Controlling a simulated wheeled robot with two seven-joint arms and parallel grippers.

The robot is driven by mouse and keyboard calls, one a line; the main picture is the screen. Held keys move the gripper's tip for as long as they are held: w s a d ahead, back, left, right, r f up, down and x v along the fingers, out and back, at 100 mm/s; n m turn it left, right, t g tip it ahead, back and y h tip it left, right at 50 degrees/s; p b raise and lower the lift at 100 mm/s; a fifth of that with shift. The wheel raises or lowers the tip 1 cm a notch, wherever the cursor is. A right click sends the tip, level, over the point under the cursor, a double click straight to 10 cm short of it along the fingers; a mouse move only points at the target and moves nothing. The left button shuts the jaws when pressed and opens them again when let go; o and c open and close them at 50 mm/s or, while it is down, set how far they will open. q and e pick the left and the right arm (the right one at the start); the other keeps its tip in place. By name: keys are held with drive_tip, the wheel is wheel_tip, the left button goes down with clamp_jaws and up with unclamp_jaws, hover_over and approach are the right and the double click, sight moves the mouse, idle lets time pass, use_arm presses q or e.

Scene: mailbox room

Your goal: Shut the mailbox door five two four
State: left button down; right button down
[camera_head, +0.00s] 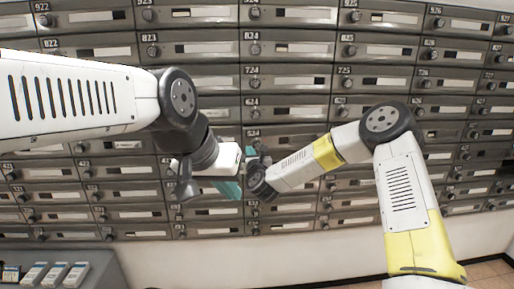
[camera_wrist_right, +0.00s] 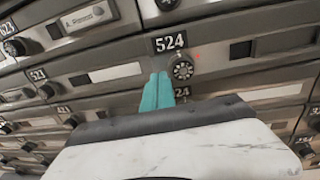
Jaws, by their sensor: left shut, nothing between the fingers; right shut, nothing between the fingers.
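Mailbox door 524 (camera_wrist_right: 215,58) has its number plate and round dial in the middle of the right wrist view. It looks flush with its neighbours there; I cannot tell whether a small gap remains. In the head view, door 524 (camera_head: 290,134) is partly hidden by my right arm. My right gripper (camera_wrist_right: 158,78) has teal fingers pressed together, empty, just left of and below the dial. Contact with the door is unclear. It also shows in the head view (camera_head: 251,151). My left gripper (camera_head: 230,190) is shut and empty, lower and to the left, in front of the lower doors.
Rows of grey mailbox doors (camera_head: 290,83) fill the wall around both arms. A grey counter (camera_head: 85,262) with small card holders stands at the lower left. White wall and a strip of tiled floor (camera_head: 490,272) lie below the boxes.

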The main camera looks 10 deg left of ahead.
sight(246, 143)
drive_tip(key=shift+x, duration=2.3)
drive_tip(key=w, duration=0.1)
drive_tip(key=w+a+m+h, duration=0.1)
drive_tip(key=shift+w+a, duration=0.25)
drive_tip(key=shift+w, duration=0.15)
drive_tip(key=shift+w+a+t+h, duration=0.1)
drive_tip(key=shift+w+t+h, duration=0.2)
drive_tip(key=shift+h, duration=0.1)
drive_tip(key=shift+r, duration=0.25)
drive_tip(key=shift+f, duration=0.1)
